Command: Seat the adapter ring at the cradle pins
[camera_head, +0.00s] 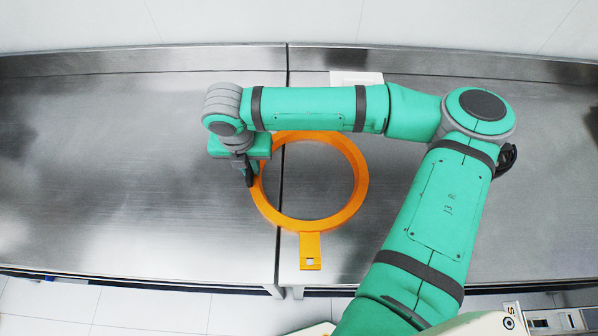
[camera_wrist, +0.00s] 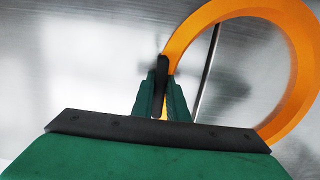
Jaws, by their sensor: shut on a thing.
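The adapter ring is a large orange ring (camera_head: 357,190) with a flat tab that has a small square hole and points to the front. In the head view my gripper (camera_head: 249,178) is at its left side, shut on the ring's rim. In the wrist view the ring (camera_wrist: 297,70) arcs up and right from between the dark fingers of my gripper (camera_wrist: 163,85). The ring looks roughly level over the counter; I cannot tell how high it is. My arm hides part of its far side. No cradle pins can be made out in either view.
The steel counter (camera_head: 130,190) has a seam running front to back under the ring. A pale flat item (camera_head: 350,77) lies at the back, partly behind my arm. The counter left of the ring is clear. A raised back edge (camera_head: 150,62) runs along the wall.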

